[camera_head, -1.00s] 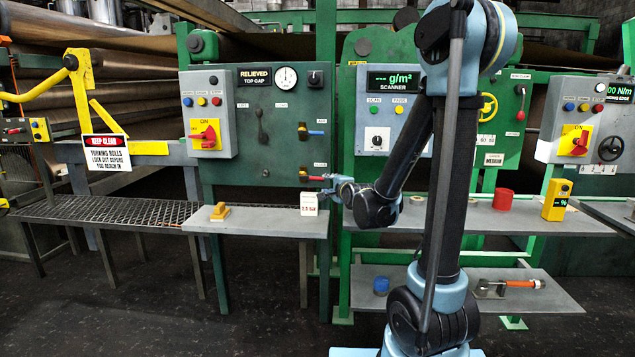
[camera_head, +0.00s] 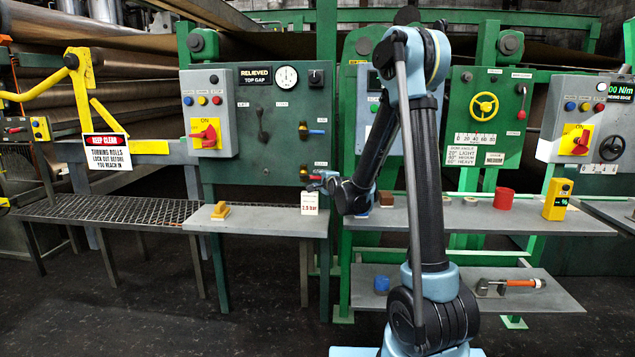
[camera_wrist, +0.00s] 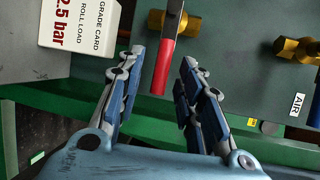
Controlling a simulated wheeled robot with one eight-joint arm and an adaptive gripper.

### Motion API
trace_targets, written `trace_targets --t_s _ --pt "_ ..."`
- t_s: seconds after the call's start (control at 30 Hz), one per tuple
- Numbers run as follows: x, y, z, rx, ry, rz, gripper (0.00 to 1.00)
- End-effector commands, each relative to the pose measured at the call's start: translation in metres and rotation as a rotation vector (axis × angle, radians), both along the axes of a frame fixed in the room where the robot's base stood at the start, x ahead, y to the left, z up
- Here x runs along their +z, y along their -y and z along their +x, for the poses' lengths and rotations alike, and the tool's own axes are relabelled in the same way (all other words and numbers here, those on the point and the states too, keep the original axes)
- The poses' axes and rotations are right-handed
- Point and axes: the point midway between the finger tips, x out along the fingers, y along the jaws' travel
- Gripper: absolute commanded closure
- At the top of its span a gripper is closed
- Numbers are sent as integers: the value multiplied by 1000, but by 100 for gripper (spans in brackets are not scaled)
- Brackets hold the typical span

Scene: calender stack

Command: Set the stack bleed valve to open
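The stack bleed valve appears to be the lower valve on the green panel (camera_head: 270,100). Its red-gripped lever (camera_wrist: 162,68) hangs between my fingertips in the wrist view, with a brass body (camera_wrist: 163,20) above it. In the head view my gripper (camera_head: 322,181) is at this lower valve and mostly hides it; its label is too small to read. My gripper (camera_wrist: 161,62) is open, one finger on each side of the red grip, with visible gaps to both. A second brass valve (camera_wrist: 298,48) sits at the right in the wrist view, near an AIR label (camera_wrist: 299,104).
A white grade card block (camera_head: 309,203), reading 2.5 bar, stands on the shelf just below; it also shows close by the left finger in the wrist view (camera_wrist: 82,22). The blue-handled valve (camera_head: 315,132) is above.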

Motion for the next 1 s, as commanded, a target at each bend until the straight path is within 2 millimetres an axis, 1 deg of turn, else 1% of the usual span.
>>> trace_targets --t_s 0.1,0.23,0.4,0.6,0.63,0.67,0.7,0.77,0.8,1.0 --pt "-3 -5 13 0 0 0 66" --pt "-4 -9 22 0 0 0 66" --pt "-5 -10 26 0 0 0 66" --pt "-5 -11 26 1 0 0 66" --pt "-5 -11 26 1 0 0 68" --pt "-5 -11 26 1 0 0 75" --pt "-5 -11 26 1 0 0 84" --pt "-5 -11 26 1 0 0 98" --pt "-5 -11 26 1 0 0 100" --pt "-5 -11 25 1 -2 -2 100"
